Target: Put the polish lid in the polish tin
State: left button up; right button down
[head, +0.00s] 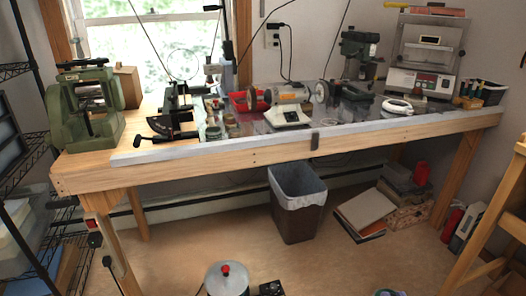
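Neither of my grippers is in the head view. I cannot single out the polish tin or the polish lid. Several small items (214,131) stand on the workbench (290,143) left of the bench polisher (287,105), too small to tell apart.
A green machine (88,105) stands at the bench's left end and a drill press (357,52) at the back right. A dark bin (297,205) stands under the bench. A round metal pot with a red knob (226,280) is at the bottom. Much of the floor is clear.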

aim_at(213, 130)
jog(key=u, duration=1.15)
jog(key=i, duration=1.05)
jog(key=z, duration=0.05)
